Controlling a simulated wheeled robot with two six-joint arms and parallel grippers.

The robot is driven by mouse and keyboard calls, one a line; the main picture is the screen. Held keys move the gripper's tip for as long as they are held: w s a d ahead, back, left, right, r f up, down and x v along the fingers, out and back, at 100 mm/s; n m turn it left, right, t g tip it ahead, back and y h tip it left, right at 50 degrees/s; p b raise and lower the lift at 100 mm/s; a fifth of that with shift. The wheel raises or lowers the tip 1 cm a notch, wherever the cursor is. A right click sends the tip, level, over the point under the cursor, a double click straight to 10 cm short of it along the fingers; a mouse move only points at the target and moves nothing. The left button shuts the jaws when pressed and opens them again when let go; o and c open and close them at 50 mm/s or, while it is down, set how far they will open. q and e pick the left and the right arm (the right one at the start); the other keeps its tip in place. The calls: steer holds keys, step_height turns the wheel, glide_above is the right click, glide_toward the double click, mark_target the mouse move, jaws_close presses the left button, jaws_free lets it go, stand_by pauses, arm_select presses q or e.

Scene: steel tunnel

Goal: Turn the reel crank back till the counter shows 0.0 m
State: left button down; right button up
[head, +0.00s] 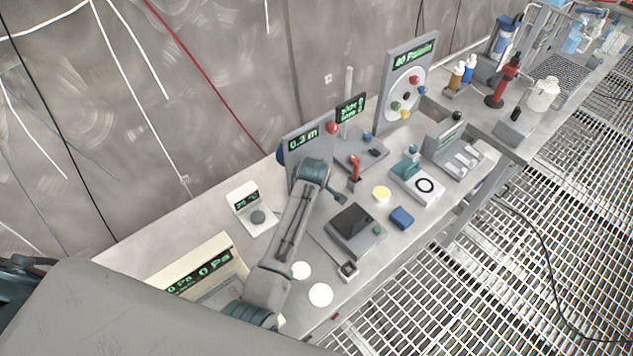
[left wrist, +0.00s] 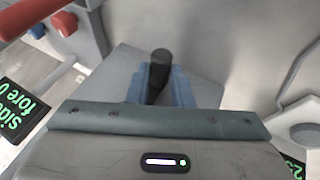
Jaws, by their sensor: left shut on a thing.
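The counter (head: 303,140) on the grey reel panel reads 0.3 m in the head view. My left arm reaches up to the reel, and my left gripper (head: 315,172) is in front of the panel, covering its lower part. In the left wrist view, the black crank handle (left wrist: 160,68) stands between the two blue fingers, and the gripper is shut on it. The crank arm and most of the reel are hidden by my gripper. A blue round part (head: 281,156) shows at the panel's left edge. My right gripper is not in view.
A red lever (head: 354,168) and a post with a dark display (head: 351,108) stand just right of the reel. A small dial box (head: 252,208) is to its left. A dark-topped grey box (head: 357,228) and a blue block (head: 401,217) lie further right.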

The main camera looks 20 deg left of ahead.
arm_select(q)
steer(key=t, duration=0.1)
steer(key=t+h+b, duration=0.1)
steer(key=w+t+b, duration=0.1)
steer(key=shift+d+f+n+h, duration=0.25)
steer(key=shift+d+n+h, duration=0.05)
steer(key=shift+n, duration=0.1)
steer(key=shift+w+d+r+t+h+b, duration=0.1)
steer(key=shift+w+t+h+b, duration=0.1)
steer(key=shift+t+b, duration=0.25)
steer(key=shift+w+d+r+t+h+b, duration=0.1)
steer(key=shift+t+h+b, duration=0.1)
steer(key=shift+t+b, duration=0.25)
steer(key=c, duration=1.3)
jaws_free()
steer(key=shift+s, duration=0.15)
steer(key=shift+s+r, duration=0.3)
steer(key=shift+s, duration=0.2)
steer(key=b+v, duration=0.2)
steer(key=v, duration=0.7)
steer(key=shift+s+r, duration=0.2)
steer(key=shift+r, duration=0.05)
